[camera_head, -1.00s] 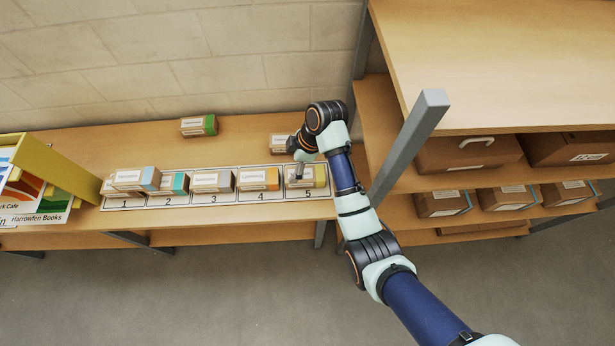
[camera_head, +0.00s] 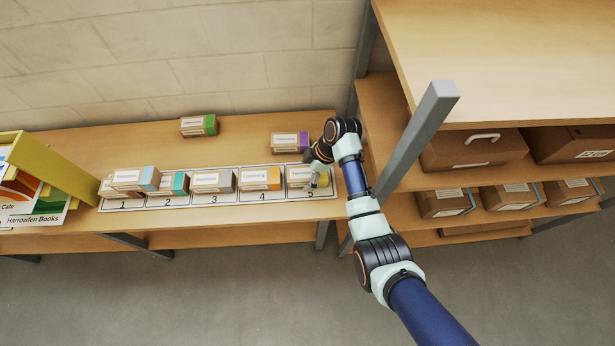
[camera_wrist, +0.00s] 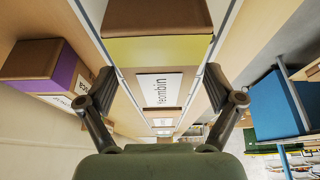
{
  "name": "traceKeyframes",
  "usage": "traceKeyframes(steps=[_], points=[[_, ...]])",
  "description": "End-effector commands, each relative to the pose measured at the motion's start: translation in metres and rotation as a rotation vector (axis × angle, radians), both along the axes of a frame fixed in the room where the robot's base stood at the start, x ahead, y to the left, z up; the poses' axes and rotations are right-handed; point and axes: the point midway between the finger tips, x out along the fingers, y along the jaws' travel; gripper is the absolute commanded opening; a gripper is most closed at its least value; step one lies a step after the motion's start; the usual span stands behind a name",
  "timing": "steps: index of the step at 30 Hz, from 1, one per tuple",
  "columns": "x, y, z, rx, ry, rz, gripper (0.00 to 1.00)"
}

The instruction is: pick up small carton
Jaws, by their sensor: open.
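Small cartons with coloured ends stand on a numbered strip on the bench. The carton in slot 5 (camera_head: 299,176) has a yellowish end. My gripper (camera_head: 322,180) is at its right end in the head view, where the wrist partly hides the fingers. In the wrist view my gripper (camera_wrist: 158,76) is open and empty. A brown carton with a yellow band (camera_wrist: 158,50) and a white label lies ahead, between the fingers in the picture. I cannot tell whether the fingers reach around it. A purple-ended carton (camera_head: 290,142) stands behind the strip; it also shows at left in the wrist view (camera_wrist: 45,62).
More cartons fill slots 1 to 4 (camera_head: 212,181). A green-ended carton (camera_head: 198,126) stands near the wall. A yellow book holder (camera_head: 65,165) is at left. A grey shelf post (camera_head: 412,140) and a rack with brown boxes (camera_head: 470,150) are close on the right.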

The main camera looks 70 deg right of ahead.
Motion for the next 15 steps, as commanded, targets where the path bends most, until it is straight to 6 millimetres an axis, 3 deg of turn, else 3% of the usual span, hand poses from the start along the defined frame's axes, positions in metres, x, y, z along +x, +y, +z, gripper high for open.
traceKeyframes(steps=[5,15], points=[[-0.0001,0.0,0.0007,0.0,0.0,0.0,0.88],[-0.0002,0.0,0.0008,0.0,0.0,0.0,0.32]])
